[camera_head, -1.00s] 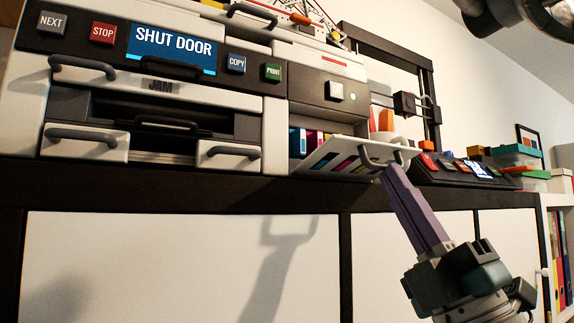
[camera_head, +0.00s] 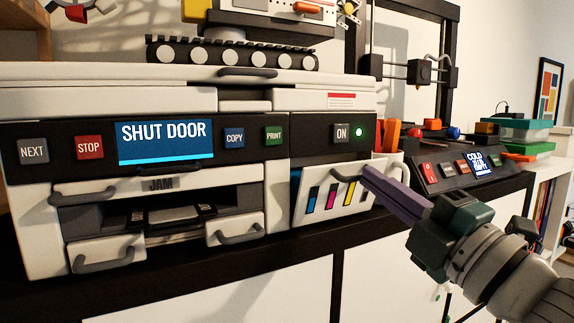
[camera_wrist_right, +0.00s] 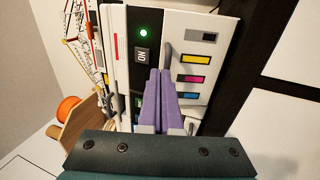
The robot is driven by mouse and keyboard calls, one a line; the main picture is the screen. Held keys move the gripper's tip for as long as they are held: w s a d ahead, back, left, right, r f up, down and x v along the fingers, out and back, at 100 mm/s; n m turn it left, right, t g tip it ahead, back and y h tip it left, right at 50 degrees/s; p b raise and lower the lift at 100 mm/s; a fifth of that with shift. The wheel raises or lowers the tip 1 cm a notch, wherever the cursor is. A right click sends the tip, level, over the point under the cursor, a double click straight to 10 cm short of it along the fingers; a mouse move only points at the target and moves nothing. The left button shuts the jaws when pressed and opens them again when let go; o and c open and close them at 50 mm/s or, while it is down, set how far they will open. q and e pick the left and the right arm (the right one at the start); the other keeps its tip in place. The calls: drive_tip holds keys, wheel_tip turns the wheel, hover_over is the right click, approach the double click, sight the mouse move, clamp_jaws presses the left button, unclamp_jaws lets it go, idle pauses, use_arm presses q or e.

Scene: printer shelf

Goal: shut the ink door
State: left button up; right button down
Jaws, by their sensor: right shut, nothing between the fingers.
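The ink door (camera_head: 325,205) is a white panel with several coloured bars, low on the right part of the printer (camera_head: 230,100). It stands nearly upright, with a narrow dark gap at its left upper edge. Its grey handle (camera_head: 345,178) is near the top. My right gripper (camera_head: 368,172) is shut and empty, its purple fingers against or very close to the door's outer face by the handle. The right wrist view shows the fingertips (camera_wrist_right: 160,72) beside the handle (camera_wrist_right: 165,57) and the door (camera_wrist_right: 208,75). Contact is hard to tell. My left gripper is out of view.
The printer screen (camera_head: 163,142) reads "SHUT DOOR". The ON button (camera_head: 341,133) has a green light beside it. A dark control panel (camera_head: 445,170) stands close to the right of the door. Stacked boxes (camera_head: 518,140) are farther right.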

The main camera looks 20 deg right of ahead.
drive_tip(key=shift+w+a+r, duration=0.1)
drive_tip(key=shift+w+r, duration=1.1)
drive_tip(key=shift+w, duration=0.2)
